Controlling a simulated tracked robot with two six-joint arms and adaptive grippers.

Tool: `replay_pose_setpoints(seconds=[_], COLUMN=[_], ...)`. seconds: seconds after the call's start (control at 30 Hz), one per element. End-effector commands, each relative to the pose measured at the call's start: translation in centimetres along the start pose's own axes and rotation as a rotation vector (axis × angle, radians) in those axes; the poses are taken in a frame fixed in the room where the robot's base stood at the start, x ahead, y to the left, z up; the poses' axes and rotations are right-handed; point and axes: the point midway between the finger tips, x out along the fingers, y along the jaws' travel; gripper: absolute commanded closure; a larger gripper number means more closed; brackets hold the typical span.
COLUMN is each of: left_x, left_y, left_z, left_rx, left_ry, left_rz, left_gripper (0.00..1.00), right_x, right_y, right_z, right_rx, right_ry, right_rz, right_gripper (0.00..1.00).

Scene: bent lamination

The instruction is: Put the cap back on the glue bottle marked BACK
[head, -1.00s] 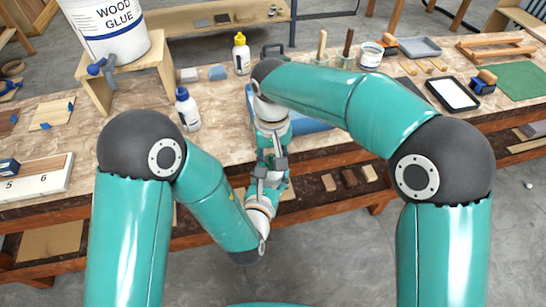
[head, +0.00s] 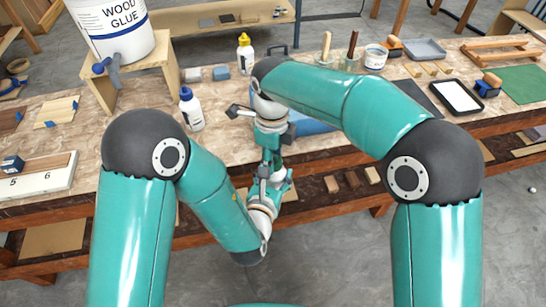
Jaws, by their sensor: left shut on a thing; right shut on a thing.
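Two glue bottles stand upright on the bench in the head view: a white one with a blue cap (head: 190,110) and one with a yellow cap (head: 244,55). I cannot read BACK on either. My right gripper (head: 237,111) shows dark parts beside its wrist, right of the blue-capped bottle and apart from it. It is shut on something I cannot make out. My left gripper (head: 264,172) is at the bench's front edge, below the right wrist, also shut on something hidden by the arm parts. No loose cap is visible.
A wood glue bucket (head: 112,30) stands on a wooden stand (head: 168,62) at the back left. A glue pot (head: 375,57), brushes and a white tray (head: 456,95) lie to the right. My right forearm hides part of the bench middle.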

Motion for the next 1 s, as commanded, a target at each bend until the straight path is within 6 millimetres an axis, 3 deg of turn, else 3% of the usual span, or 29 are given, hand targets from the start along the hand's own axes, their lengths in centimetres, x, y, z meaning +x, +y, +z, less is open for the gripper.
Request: replay_pose_setpoints(seconds=[0.2, 0.47, 0.5, 0.63, 1.0], left_x=[-0.09, -0.11, -0.11, -0.09, -0.04], left_y=[-0.18, -0.18, -0.18, -0.15, -0.06], left_z=[-0.07, -0.09, -0.1, -0.07, 0.02], left_rx=[0.004, 0.004, 0.004, 0.003, 0.001], left_ry=[0.002, 0.003, 0.003, 0.002, -0.001], left_rz=[-0.006, -0.006, -0.006, -0.005, -0.002], left_gripper=[1.0, 1.0, 1.0, 1.0, 1.0], right_x=[-0.12, -0.14, -0.14, -0.12, -0.45], right_y=[-0.35, -0.4, -0.4, -0.37, -0.28], right_z=[0.13, 0.14, 0.14, 0.11, 0.09], right_rx=[0.221, 0.231, 0.23, 0.23, 0.228], right_ry=[-0.008, -0.009, -0.01, -0.008, -0.005], right_rz=[-0.006, -0.007, -0.007, -0.006, -0.004], right_gripper=[0.74, 0.74, 0.62, 0.4, 0.39])
